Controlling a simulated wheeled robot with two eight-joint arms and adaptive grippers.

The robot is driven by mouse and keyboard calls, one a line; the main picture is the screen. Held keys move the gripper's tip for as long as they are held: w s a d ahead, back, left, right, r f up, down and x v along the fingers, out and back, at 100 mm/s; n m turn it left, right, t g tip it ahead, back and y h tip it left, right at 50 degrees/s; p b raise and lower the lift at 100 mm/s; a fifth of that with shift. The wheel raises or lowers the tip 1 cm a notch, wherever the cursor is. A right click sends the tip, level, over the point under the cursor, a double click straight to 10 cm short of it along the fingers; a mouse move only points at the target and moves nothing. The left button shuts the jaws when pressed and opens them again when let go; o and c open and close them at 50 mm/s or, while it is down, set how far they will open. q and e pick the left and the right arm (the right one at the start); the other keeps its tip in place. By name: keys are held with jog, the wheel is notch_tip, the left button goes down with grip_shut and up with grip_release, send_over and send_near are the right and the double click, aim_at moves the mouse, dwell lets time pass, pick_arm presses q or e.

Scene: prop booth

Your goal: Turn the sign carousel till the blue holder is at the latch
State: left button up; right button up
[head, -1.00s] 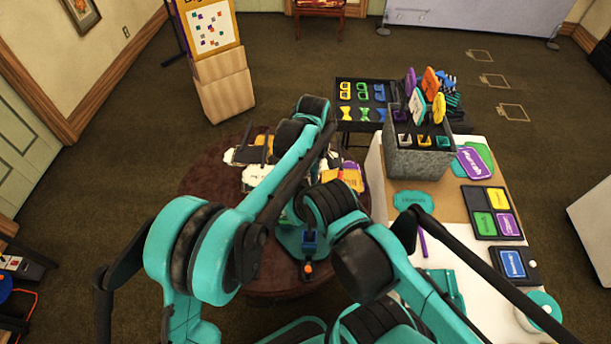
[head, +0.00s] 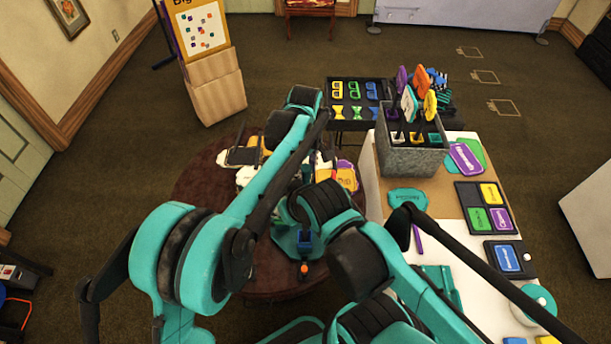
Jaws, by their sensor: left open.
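The sign carousel stands on a round brown table (head: 190,200), mostly behind my arms. Its teal part (head: 284,245) shows low in the head view. A blue holder (head: 304,239) sits on its near side. A small orange-tipped piece, seemingly the latch (head: 304,268), is just in front, roughly in line with the blue holder. Several signs, including a dark and white one (head: 242,156) and an orange one (head: 346,178), show at the far side. My left gripper (head: 307,168) is open among the signs, partly hidden by its own arm; contact cannot be told. My right gripper is hidden.
A white table (head: 480,285) on the right bears a grey bin (head: 412,160) of signs, a teal sign (head: 408,199) and a tray of coloured plates (head: 486,207). A black tray (head: 355,98) stands behind. Open carpet lies left of the round table.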

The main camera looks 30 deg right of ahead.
pick_arm(q)
notch_tip(320, 180, up, 9)
jog(key=shift+r, duration=0.15)
dwell(0.5)
